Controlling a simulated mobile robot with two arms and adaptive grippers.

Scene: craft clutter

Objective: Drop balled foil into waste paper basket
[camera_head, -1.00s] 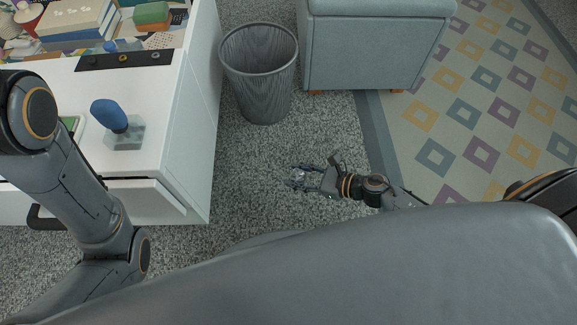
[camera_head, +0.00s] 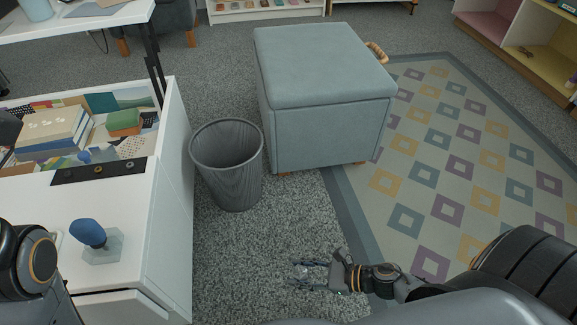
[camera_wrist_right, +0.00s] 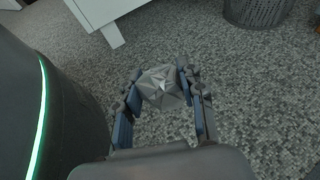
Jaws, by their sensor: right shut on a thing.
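The balled foil (camera_wrist_right: 163,86) is a crumpled, faceted silver-grey lump. My right gripper (camera_wrist_right: 160,92) is shut on it, with a finger on each side, and holds it over the grey carpet. In the head view the foil (camera_head: 301,271) shows small at the tips of my right gripper (camera_head: 308,273). The waste paper basket (camera_head: 228,168) is a dark grey mesh bin standing upright on the carpet, up and left of my right gripper and apart from it. My left gripper is out of view; only part of my left arm shows.
A white drawer cabinet (camera_head: 176,180) with books and a blue-handled tool (camera_head: 88,233) stands left of the basket. A grey-blue ottoman (camera_head: 325,118) stands right of it. A patterned rug (camera_head: 440,165) lies at the right. The carpet (camera_head: 270,225) between gripper and basket is clear.

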